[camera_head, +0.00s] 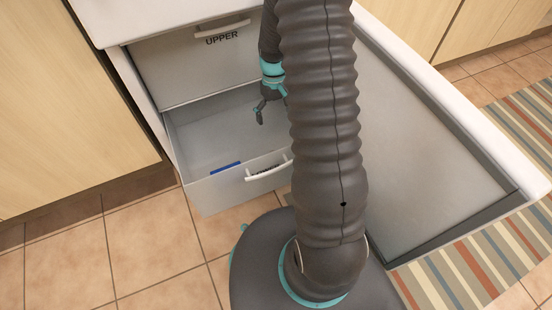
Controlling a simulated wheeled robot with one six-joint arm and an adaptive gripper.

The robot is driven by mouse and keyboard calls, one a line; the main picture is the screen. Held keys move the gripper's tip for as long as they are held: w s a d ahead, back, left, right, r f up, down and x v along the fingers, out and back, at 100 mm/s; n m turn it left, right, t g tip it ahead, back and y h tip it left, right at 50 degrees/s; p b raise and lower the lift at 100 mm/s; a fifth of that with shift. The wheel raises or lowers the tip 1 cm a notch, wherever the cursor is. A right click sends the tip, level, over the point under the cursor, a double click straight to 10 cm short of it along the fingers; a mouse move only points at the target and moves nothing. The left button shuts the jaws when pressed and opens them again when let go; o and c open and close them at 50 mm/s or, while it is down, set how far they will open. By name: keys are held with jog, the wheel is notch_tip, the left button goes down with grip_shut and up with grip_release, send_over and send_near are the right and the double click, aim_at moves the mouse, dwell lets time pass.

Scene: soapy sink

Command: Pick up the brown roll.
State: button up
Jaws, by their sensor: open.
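No brown roll shows in the head view; my arm and the drawer fronts hide part of the scene. My gripper (270,112) is open, pointing down over the inside of the pulled-out lower drawer (195,135). One finger shows clearly; the other side is partly hidden behind my arm. I see nothing between the fingers.
A small blue item (225,168) lies in the drawer near its front wall. The closed drawer marked UPPER (190,60) is above. A white unit with a grey, dark-edged panel (425,150) is at right, beside a striped rug (470,272). Tiled floor (150,245) at lower left is clear.

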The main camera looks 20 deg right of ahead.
jog(key=shift+n+g, duration=0.3)
jog(key=shift+n, duration=0.1)
jog(key=f, duration=0.5)
jog(key=f+b, duration=0.1)
jog(key=f, duration=0.5)
jog(key=d+f, duration=0.1)
jog(key=f, duration=0.5)
jog(key=shift+s+b, duration=0.25)
jog(key=shift+b, duration=0.05)
jog(key=shift+a+b+x, duration=0.2)
jog(key=shift+x, duration=1.15)
jog(key=shift+a+b+x, duration=0.15)
jog(key=shift+b+x, duration=0.05)
jog(key=shift+x, duration=1.1)
jog(key=shift+s+r, duration=0.1)
jog(key=shift+s, duration=0.05)
jog(key=c, duration=1.2)
